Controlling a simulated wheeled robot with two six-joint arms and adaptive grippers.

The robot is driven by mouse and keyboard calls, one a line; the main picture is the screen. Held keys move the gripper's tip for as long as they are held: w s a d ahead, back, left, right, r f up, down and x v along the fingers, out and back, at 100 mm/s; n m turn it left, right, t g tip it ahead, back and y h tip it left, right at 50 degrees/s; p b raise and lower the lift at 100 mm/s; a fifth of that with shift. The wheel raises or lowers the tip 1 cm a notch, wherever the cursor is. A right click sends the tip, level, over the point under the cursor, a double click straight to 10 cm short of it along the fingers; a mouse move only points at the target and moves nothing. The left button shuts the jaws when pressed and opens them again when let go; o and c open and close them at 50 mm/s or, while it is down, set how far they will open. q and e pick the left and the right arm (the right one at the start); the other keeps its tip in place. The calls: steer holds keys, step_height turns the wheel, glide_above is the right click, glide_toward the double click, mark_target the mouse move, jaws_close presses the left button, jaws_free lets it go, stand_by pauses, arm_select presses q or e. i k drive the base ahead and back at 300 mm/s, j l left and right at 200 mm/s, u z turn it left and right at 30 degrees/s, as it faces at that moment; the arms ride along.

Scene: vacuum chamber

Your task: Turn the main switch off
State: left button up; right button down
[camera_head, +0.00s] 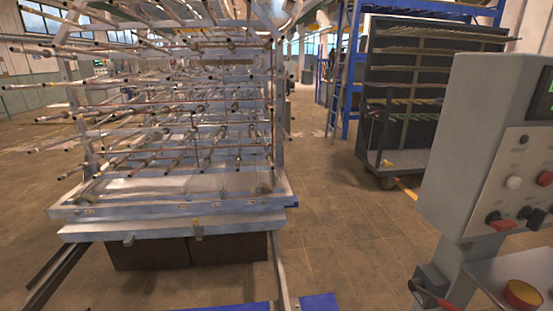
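A grey control box (464,140) stands at the right edge and is cut off by it. Its slanted face carries a white button (513,182), a red button (545,178), a red-and-black switch (499,222) and a dark rotary knob (534,216). Lower down, a red-handled lever (436,297) sits on a dark block at the left side of the stand. The labels are too small to read, so I cannot tell which one is the main switch or its position. Neither of my grippers is in view.
A large metal rack (170,212) with many rods fills the left, with rails at its base. A wheeled cart (392,160) stands behind the control box. A red-and-yellow button (522,294) is on a lower shelf. Tiled floor (350,230) between rack and box is clear.

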mark_target(493, 219)
steer(key=z, duration=1.55)
